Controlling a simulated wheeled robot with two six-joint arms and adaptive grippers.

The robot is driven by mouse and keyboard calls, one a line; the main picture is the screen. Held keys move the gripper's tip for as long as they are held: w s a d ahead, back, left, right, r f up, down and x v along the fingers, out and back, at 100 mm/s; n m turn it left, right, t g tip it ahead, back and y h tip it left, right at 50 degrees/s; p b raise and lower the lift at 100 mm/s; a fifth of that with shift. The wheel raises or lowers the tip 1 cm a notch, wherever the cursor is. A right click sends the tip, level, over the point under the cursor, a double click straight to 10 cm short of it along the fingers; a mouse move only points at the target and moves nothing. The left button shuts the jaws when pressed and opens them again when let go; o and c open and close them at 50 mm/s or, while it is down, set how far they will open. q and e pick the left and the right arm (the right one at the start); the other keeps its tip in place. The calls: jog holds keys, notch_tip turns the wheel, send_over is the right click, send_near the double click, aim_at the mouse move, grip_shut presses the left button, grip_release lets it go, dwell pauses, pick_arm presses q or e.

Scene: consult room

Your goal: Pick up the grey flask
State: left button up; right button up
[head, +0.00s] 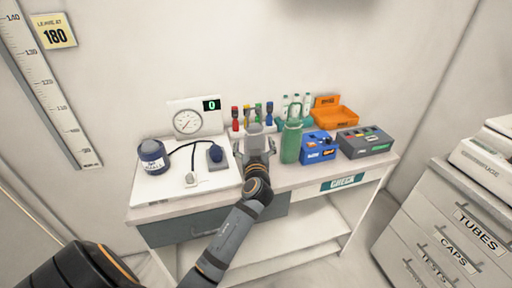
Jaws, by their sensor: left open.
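The grey flask (254,128) stands on the desk in the head view, near the middle. Its top shows just beyond my left gripper, and its lower part is hidden by the gripper. My left gripper (255,143) is open, its fingers to the left and right in front of the flask. I cannot tell whether the fingers touch it. My right gripper is not in view.
A green bottle (291,141) stands close to the right of my left gripper. Beyond it are a blue box (318,147), a dark grey box (364,142) and an orange bin (335,115). A gauge (188,122), a dark blue jar (153,157) and a cabled bulb (216,155) are left.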

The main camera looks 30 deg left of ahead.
pick_arm(q)
jog(key=shift+s+d+r, duration=0.7)
jog(key=shift+s, duration=0.1)
jog(key=c, duration=0.3)
jog(key=shift+w+a+f, duration=0.25)
jog(key=shift+w+f, duration=0.1)
jog(key=c, duration=0.5)
jog(key=shift+a, duration=0.1)
jog(key=shift+c, duration=3.1)
jog(key=shift+r, duration=0.6)
notch_tip(320, 180, up, 17)
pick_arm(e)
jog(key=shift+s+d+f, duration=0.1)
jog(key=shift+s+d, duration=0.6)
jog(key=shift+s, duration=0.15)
